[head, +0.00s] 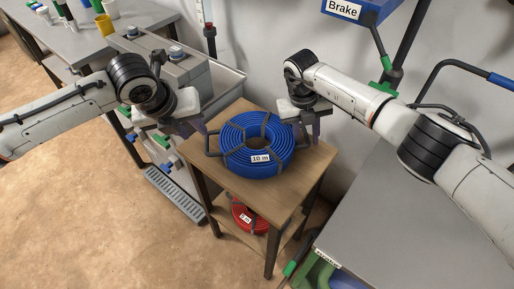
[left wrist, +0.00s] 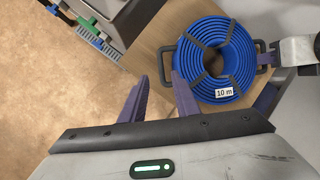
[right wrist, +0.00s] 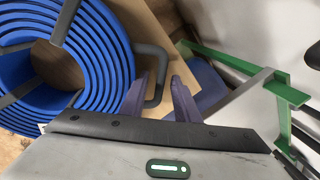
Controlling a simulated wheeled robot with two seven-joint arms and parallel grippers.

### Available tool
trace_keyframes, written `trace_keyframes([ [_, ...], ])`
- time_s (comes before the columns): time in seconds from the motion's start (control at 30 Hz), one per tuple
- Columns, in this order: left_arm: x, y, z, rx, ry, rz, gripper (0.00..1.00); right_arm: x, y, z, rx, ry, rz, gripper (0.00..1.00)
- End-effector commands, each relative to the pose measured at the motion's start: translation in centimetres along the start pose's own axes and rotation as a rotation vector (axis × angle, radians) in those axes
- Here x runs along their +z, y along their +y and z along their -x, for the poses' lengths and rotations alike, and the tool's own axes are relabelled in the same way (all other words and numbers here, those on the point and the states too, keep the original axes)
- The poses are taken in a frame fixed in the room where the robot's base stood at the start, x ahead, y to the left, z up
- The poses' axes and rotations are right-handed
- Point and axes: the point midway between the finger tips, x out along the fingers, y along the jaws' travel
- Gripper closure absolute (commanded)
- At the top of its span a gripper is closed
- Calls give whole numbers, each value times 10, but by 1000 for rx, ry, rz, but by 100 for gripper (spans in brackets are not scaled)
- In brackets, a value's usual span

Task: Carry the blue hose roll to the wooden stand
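The blue hose roll (head: 236,150), labelled "10 m", lies flat on top of the wooden stand (head: 275,199). Grey straps cross it and a grey handle sticks out on each side. My left gripper (head: 196,130) is open at the left handle, which shows just beyond and between its fingertips in the left wrist view (left wrist: 162,76). My right gripper (head: 308,130) is open at the right handle (right wrist: 159,90), which shows between its spread fingers in the right wrist view. Neither gripper is closed on a handle.
A red hose roll (head: 243,218) lies on the stand's lower shelf. A grey bench (head: 400,225) is at right, a grey table (head: 75,45) with cups at back left. A blue "Brake" box (head: 360,10) hangs above. Brown floor is open at left.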

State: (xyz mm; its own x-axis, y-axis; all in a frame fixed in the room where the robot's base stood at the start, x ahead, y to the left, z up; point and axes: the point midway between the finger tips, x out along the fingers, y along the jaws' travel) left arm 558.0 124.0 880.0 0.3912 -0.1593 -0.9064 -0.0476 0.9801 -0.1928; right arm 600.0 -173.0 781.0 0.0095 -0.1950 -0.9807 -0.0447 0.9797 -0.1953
Motion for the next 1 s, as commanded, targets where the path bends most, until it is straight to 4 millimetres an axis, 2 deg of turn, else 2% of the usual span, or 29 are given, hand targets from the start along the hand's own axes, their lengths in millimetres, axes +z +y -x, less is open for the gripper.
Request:
trace_keyframes([
  [0.17, 0, 0, 11, 0, 1, 0, 72, 1, 0, 4, 0, -2, 0, 72],
  [0.27, 0, 0, 12, 0, 1, 0, 72, 2, -1, 15, 0, -4, 0, 72],
  [0.7, 0, 0, 11, 0, 1, 0, 72, 1, 0, 102, -1, -3, 0, 72],
  [0.83, 0, 0, 11, 0, 1, 0, 72, 0, 0, 115, 0, -2, -1, 72],
  [1.0, 0, 0, 11, 0, 1, 0, 72, 0, 0, 120, 0, 0, 0, 72],
])
